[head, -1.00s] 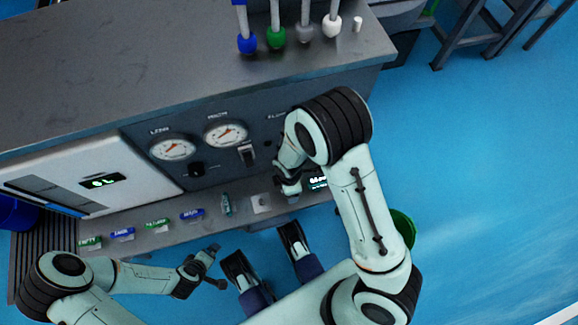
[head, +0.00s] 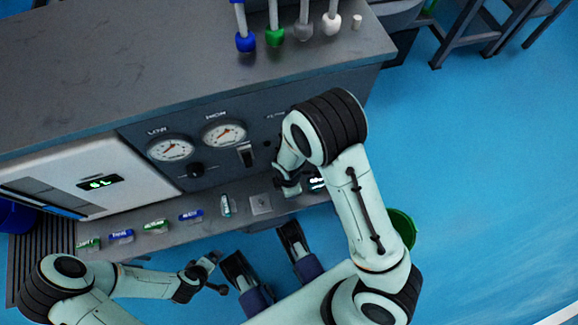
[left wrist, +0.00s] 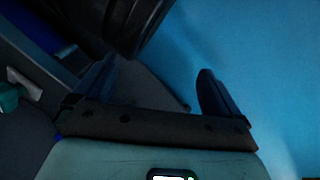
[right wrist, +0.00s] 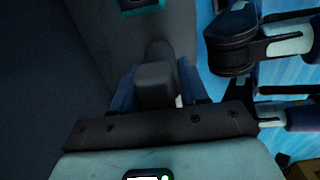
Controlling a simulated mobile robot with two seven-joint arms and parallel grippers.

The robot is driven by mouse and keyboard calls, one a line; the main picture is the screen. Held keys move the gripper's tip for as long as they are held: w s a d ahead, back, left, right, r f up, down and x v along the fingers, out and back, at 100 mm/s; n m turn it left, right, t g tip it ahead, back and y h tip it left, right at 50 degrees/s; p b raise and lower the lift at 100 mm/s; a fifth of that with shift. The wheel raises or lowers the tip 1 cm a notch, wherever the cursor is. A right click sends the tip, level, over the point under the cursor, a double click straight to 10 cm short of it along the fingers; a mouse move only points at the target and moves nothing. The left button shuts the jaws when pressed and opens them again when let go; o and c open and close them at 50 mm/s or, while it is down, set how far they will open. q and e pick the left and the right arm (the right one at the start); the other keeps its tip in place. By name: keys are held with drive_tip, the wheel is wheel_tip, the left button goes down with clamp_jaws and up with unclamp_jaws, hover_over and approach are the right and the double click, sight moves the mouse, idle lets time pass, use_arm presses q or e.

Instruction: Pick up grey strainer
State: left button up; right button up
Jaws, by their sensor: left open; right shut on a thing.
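My right gripper (head: 284,188) is low in front of the dark gauge panel, above the narrow ledge. In the right wrist view its fingers (right wrist: 155,82) are shut on a grey block-shaped thing (right wrist: 154,86) with a rounded end. I cannot tell from its shape whether this is the grey strainer. A grey-ended piece (head: 303,32) also stands on the counter top between a green one and a white one. My left gripper (head: 217,276) is open and empty at lower left, away from the ledge; its spread fingers show in the left wrist view (left wrist: 152,88).
Two round gauges (head: 223,135) are on the panel. A green bin (head: 403,228) stands on the floor behind my right arm. Blue floor on the right is open.

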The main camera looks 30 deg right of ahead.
wheel_tip(320, 180, up, 3)
drive_tip(key=shift+f+p, duration=0.2)
drive_tip(key=shift+p, duration=0.3)
use_arm(q)
drive_tip(key=s+d+r+g+p, duration=0.1)
drive_tip(key=s+d+r+p, duration=0.1)
drive_tip(key=r+p, duration=0.3)
drive_tip(key=s+d+r+g+h+p, duration=0.1)
drive_tip(key=s+d+r+p, duration=0.2)
drive_tip(key=s+r+p, duration=0.2)
wheel_tip(320, 180, up, 3)
drive_tip(key=shift+r+m+h, duration=0.15)
drive_tip(key=shift+m+h, duration=0.15)
drive_tip(key=shift+m, duration=0.1)
use_arm(e)
wheel_tip(320, 180, up, 22)
use_arm(q)
drive_tip(key=shift+s, duration=0.25)
use_arm(e)
drive_tip(key=shift+s+f, duration=0.1)
drive_tip(key=shift+f, duration=0.05)
